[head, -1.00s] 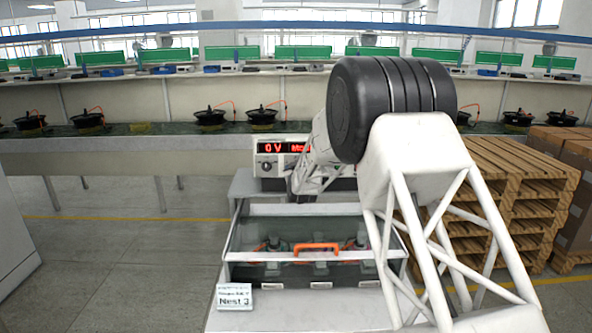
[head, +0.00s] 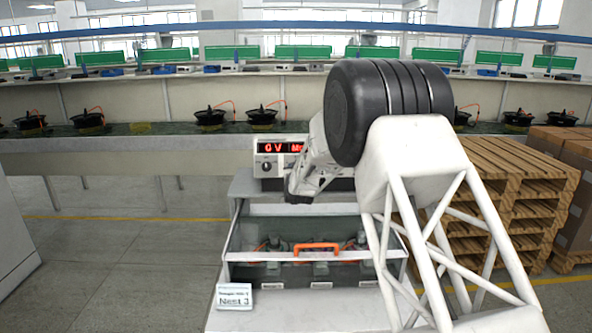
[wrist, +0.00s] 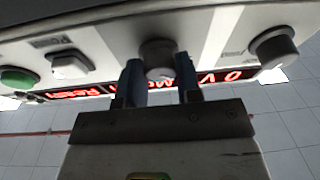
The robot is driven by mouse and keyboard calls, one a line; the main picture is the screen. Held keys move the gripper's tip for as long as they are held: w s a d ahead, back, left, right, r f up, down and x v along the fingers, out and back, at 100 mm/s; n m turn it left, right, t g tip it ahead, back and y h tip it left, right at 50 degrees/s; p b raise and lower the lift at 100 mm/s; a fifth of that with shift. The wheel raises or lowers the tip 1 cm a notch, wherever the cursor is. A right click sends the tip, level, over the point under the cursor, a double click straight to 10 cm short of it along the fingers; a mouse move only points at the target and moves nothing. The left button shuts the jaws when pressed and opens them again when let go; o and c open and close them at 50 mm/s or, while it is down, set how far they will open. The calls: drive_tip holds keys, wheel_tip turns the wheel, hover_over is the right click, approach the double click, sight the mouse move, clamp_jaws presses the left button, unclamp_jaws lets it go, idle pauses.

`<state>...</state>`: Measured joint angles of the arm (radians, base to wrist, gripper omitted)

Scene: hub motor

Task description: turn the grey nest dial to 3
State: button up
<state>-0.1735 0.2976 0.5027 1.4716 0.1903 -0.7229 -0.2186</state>
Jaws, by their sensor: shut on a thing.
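The control panel (head: 262,164) with a red lit display stands behind the glass-lidded box in the head view. In the wrist view a grey dial (wrist: 157,55) on the panel face sits between the two blue fingers of my gripper (wrist: 159,80). The gripper is shut on this dial. Its pointer and scale cannot be read. A second grey knob (wrist: 272,47) stands free on the right of the wrist view. In the head view my arm hides the gripped dial and much of the display, which reads "0 V" at its left.
A green button (wrist: 18,79) and a pale square button (wrist: 72,65) lie left of the fingers. A box (head: 236,243) with an orange handle (head: 316,247) stands in front of the panel, beside a "Nest 3" card (head: 233,297). Pallets (head: 510,190) stand at the right.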

drive_tip(key=m+g+h, duration=0.1)
drive_tip(key=m, duration=0.7)
drive_tip(key=m+g+h, duration=0.1)
drive_tip(key=m+h, duration=0.1)
drive_tip(key=m, duration=0.6)
drive_tip(key=m+g+h, duration=0.1)
drive_tip(key=m+g, duration=0.1)
drive_tip(key=m, duration=0.6)
drive_tip(key=shift+a+r+m+h, duration=0.2)
drive_tip(key=shift+m+h, duration=0.1)
drive_tip(key=shift+h, duration=0.1)
drive_tip(key=o, duration=0.9)
drive_tip(key=shift+o, duration=0.2)
drive_tip(key=shift+s, duration=0.1)
drive_tip(key=v, duration=0.7)
drive_tip(key=shift+s, duration=0.25)
drive_tip(key=shift+a, duration=0.1)
